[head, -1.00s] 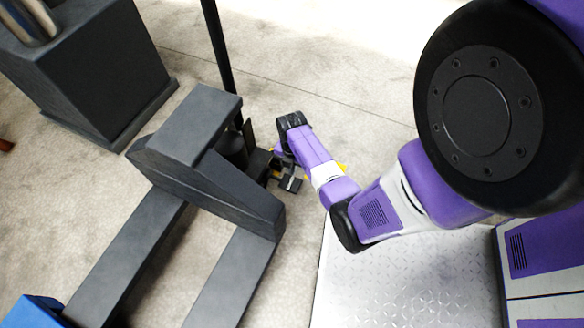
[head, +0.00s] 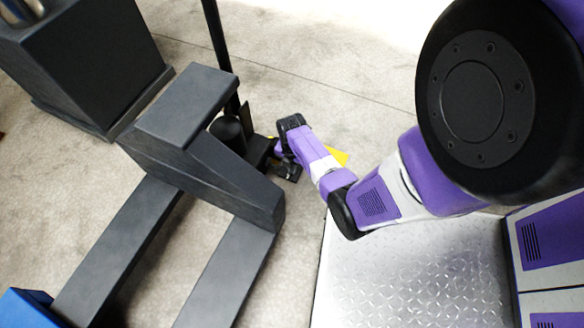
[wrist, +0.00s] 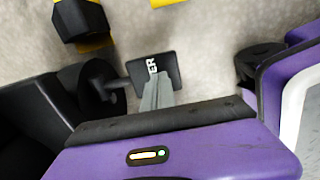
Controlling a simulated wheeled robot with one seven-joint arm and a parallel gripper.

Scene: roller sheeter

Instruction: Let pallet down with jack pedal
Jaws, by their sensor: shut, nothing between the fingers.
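The pallet jack (head: 190,105) is dark grey, with two forks reaching toward the lower left and a tall black handle (head: 217,50). Its small black pedal (head: 288,173) is low beside the jack's body. In the wrist view the pedal (wrist: 172,66) shows white letters ending in "ER". My gripper (wrist: 157,88) is shut and empty, its grey fingers overlapping the pedal in that view. I cannot tell whether they touch it. In the head view my wrist hides part of this area. A blue thing (head: 28,309), perhaps the pallet, shows at the lower left corner.
A large dark machine base (head: 85,60) stands at the upper left. A second black pedal-like part with yellow (wrist: 82,20) is left of the lettered pedal in the wrist view. Bare concrete floor (head: 330,75) lies beyond the jack.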

